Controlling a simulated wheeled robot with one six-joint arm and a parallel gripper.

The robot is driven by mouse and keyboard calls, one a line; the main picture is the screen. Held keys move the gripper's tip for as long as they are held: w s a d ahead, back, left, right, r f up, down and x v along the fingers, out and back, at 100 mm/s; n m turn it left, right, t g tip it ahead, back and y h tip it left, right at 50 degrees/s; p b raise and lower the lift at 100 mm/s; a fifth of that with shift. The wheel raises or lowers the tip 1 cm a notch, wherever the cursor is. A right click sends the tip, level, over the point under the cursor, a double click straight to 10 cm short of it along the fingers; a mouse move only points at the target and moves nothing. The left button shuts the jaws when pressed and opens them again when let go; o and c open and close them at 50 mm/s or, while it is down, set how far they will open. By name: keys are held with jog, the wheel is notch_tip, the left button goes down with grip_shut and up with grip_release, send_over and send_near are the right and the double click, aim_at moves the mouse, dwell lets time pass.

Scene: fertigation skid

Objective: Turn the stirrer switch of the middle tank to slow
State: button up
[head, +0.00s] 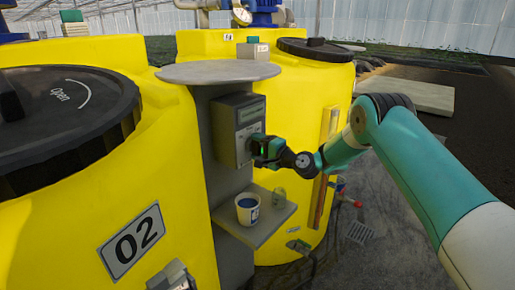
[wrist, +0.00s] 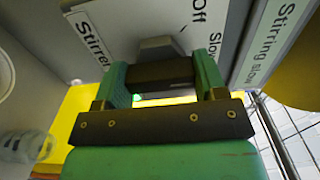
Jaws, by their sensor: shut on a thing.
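A grey stirrer switch box (head: 237,128) is mounted on a grey post beside the yellow tank marked 02 (head: 190,200). In the wrist view its panel (wrist: 110,30) reads "Stirrer", "Off" and "Slow". My gripper (head: 257,149) is at the front of the box, its two green fingers shut on the dark switch knob (wrist: 160,73). "Off" lies above the knob and "Slow" to its upper right in the wrist view. The knob's pointer is mostly hidden by the gripper, so I cannot tell its exact setting.
A "Stirring slow" sign (wrist: 275,40) is right of the panel. Below the box, a grey shelf (head: 262,232) holds a white cup of blue liquid (head: 248,209) and a clear jar (head: 279,196). Another yellow tank (head: 300,105) stands behind; the floor at right is mostly open.

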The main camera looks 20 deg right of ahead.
jog(key=o, duration=0.9)
jog(key=b+v, duration=0.6)
jog(key=v, duration=1.1)
jog(key=shift+s+d, duration=0.15)
jog(key=shift+s, duration=0.05)
